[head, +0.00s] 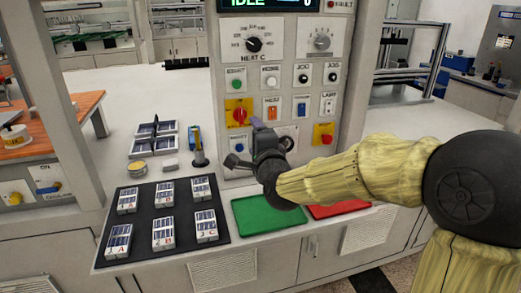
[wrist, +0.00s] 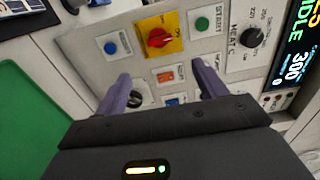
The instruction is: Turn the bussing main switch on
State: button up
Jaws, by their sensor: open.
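The control panel (head: 280,65) stands upright behind the worktop. It carries a red rotary switch on a yellow plate (head: 239,113), which also shows in the wrist view (wrist: 158,38) above and between my fingertips. I cannot read a bussing label on any switch. An orange rocker (head: 272,112) and a blue rocker (head: 302,109) sit to its right. In the wrist view the orange rocker (wrist: 166,76) lies between my fingers. My gripper (wrist: 163,84) is open and empty, facing the panel; in the head view my gripper (head: 257,124) hides part of its lower left.
A red button on a yellow plate (head: 324,134) sits at the panel's lower right. The green tray (head: 268,216) and red tray (head: 338,210) lie below my arm. A black mat (head: 146,226) with several cell stacks lies left.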

jog(key=v, duration=0.4)
jog(key=shift+s, duration=0.25)
jog(key=shift+f, duration=0.1)
jog(key=s+d+f+n+g+h, duration=0.1)
jog(key=s+d+f+n+g, duration=0.25)
jog(key=f, duration=0.35)
jog(key=s+d+f+n+g+h, duration=0.2)
jog(key=d+f+n+g, duration=0.15)
jog(key=f, duration=0.35)
jog(key=s+d+f+n+g+h, duration=0.1)
jog(key=s+d+f+n+g, duration=0.35)
jog(key=s, duration=0.25)
jog(key=s+d+f+n+g+h, duration=0.1)
jog(key=s+d+f+n+g, duration=0.3)
jog(key=s, duration=0.3)
notch_tip(320, 180, up, 12)
jog(key=p, duration=1.3)
jog(key=shift+s+t+p, duration=0.35)
jog(key=shift+s, duration=0.15)
